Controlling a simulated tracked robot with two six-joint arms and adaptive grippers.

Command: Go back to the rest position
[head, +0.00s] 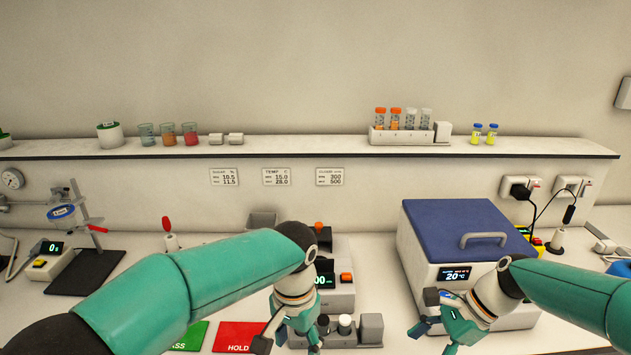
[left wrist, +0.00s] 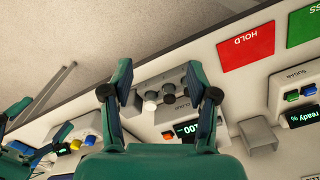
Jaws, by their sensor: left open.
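My left gripper (head: 289,344) hangs over the front of the bench in the head view. In the left wrist view (left wrist: 160,94) its two fingers are spread apart with nothing between the tips. Below and beyond them is a small grey block (left wrist: 158,92) holding dark- and white-capped vials; in the head view the vials (head: 345,323) stand just right of the gripper. My right gripper (head: 434,338) hangs in front of the blue-lidded box, its fingers apart and empty.
The blue-lidded box (head: 465,230) stands behind my right gripper. A red HOLD mat (head: 238,337) and a green mat (head: 190,337) lie left of my left gripper. A shelf (head: 300,149) along the wall carries beakers (head: 168,134) and a tube rack (head: 400,136).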

